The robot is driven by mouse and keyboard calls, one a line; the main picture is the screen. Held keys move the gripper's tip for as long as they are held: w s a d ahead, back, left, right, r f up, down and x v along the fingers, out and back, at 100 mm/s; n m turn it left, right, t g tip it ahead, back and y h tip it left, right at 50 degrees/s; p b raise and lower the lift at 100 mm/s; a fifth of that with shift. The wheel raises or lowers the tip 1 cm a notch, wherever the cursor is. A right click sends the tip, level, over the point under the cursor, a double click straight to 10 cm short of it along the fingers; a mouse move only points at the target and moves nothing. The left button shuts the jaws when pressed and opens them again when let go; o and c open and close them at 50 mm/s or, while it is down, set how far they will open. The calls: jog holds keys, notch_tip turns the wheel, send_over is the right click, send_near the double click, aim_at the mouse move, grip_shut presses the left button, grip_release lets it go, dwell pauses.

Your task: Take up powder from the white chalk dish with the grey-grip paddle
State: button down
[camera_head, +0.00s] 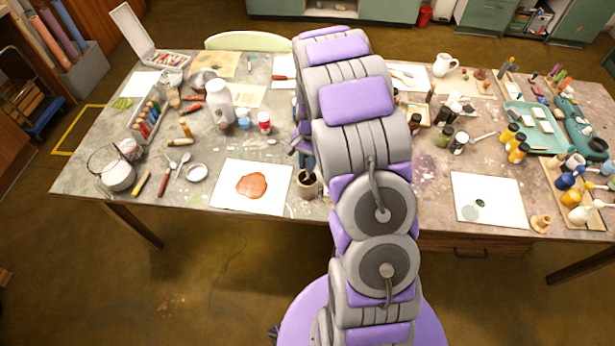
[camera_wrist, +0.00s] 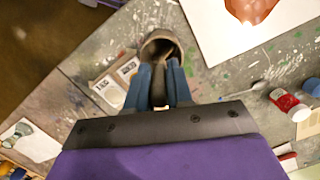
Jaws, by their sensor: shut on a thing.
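My gripper (camera_wrist: 160,72) points down at a brown-rimmed pot (camera_wrist: 165,38) in the wrist view. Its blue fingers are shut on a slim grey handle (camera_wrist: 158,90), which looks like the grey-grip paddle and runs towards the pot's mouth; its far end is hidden. In the head view the pot (camera_head: 308,186) stands at the table's front edge, with my gripper (camera_head: 306,170) just above it, partly hidden by my arm. A small round white dish (camera_head: 197,172), seemingly the chalk dish, sits left of the white sheet; its contents are too small to make out.
A white sheet (camera_head: 228,198) with an orange-red patch (camera_head: 251,185) lies between the dish and pot. Spoons (camera_head: 181,165), a wire-handled white pot (camera_head: 118,174) and a red-capped jar (camera_head: 264,122) stand around. A labelled card (camera_wrist: 116,86) lies beside the pot. My arm hides the table's middle.

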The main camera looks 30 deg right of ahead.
notch_tip(320, 180, up, 10)
jog(key=shift+a+p, duration=0.1)
jog(key=shift+p, duration=0.9)
